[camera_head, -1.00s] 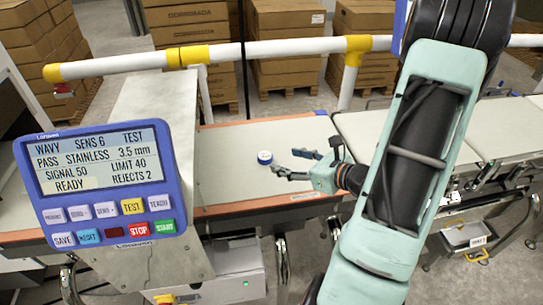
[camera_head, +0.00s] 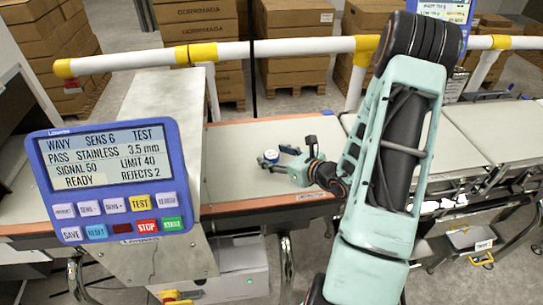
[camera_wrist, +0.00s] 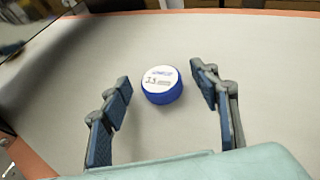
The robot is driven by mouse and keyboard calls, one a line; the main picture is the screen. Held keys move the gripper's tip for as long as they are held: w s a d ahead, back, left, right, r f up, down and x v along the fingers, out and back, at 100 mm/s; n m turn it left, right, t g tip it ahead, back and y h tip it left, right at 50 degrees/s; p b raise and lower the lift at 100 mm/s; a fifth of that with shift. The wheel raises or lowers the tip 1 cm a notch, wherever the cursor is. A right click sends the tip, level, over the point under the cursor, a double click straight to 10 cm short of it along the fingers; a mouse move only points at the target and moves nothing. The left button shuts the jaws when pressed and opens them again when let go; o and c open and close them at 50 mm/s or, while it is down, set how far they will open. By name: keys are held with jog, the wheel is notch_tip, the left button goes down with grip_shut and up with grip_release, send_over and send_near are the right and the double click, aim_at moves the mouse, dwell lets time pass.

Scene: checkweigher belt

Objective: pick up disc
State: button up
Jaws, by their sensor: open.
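The disc (camera_wrist: 161,86) is a short blue cylinder with a white printed top. It lies flat on the light belt (camera_wrist: 270,70). In the head view the disc (camera_head: 270,156) shows at the left end of my gripper (camera_head: 272,159), partly covered by the fingers. My gripper is open and empty, low over the belt.
A blue-framed control panel (camera_head: 110,180) on a metal housing (camera_head: 165,130) stands left of the belt. A white rail (camera_head: 290,47) with yellow joints runs behind it. Stacked cartons (camera_head: 290,35) stand beyond. The belt around the disc is clear.

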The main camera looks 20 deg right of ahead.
jog(key=shift+c, duration=0.4)
jog(key=c, duration=1.2)
jog(key=shift+o, duration=0.2)
jog(key=shift+r, duration=0.1)
